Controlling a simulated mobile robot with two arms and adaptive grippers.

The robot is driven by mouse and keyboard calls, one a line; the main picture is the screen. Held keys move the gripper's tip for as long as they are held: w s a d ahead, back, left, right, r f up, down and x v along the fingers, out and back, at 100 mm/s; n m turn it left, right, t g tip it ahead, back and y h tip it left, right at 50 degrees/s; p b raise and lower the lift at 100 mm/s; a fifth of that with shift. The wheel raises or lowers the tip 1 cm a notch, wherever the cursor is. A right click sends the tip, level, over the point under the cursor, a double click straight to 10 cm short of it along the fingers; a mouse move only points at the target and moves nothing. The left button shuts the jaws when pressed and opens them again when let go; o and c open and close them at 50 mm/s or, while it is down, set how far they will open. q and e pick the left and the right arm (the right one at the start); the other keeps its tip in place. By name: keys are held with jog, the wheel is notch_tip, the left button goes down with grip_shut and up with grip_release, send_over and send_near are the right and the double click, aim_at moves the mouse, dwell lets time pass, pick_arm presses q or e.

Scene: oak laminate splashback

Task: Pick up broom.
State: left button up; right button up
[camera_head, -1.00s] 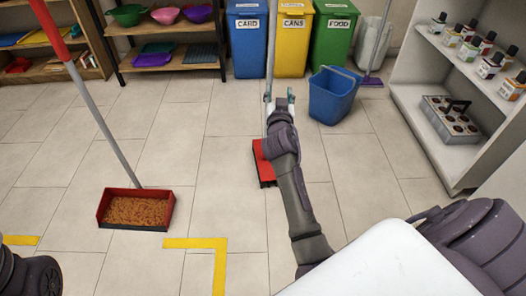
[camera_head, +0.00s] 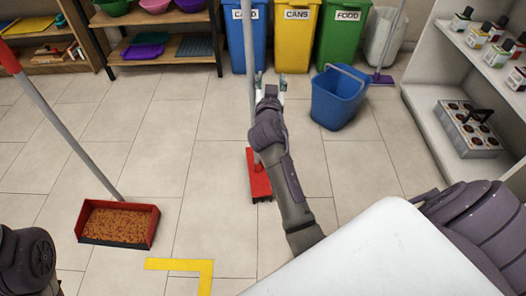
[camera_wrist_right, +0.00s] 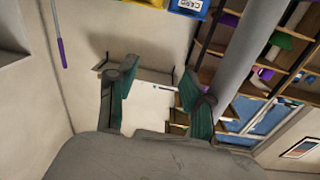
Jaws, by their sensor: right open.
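The broom has a red head (camera_head: 259,183) on the floor and a grey handle (camera_head: 248,60) standing nearly upright. My right gripper (camera_head: 270,80) is open and empty, just right of the handle in the head view. In the right wrist view the handle (camera_wrist_right: 250,55) runs slantwise past the right finger, outside the jaws of the gripper (camera_wrist_right: 152,90). Part of the red head is hidden behind my right arm. My left arm shows at the bottom left corner; its gripper is out of view.
A red long-handled dustpan (camera_head: 118,240) with brown debris stands on the floor at left. A blue bucket (camera_head: 335,103) stands right of my gripper. Blue, yellow and green bins (camera_head: 343,50) and a purple-headed mop (camera_head: 383,78) are behind. White shelves (camera_head: 430,115) stand at right.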

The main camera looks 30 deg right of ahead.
jog(key=shift+w, duration=0.1)
jog(key=shift+a+r, duration=0.15)
jog(key=shift+r, duration=0.05)
jog(key=shift+c, duration=0.7)
grip_shut()
jog(key=shift+o, duration=0.7)
grip_release()
jog(key=shift+f, duration=0.1)
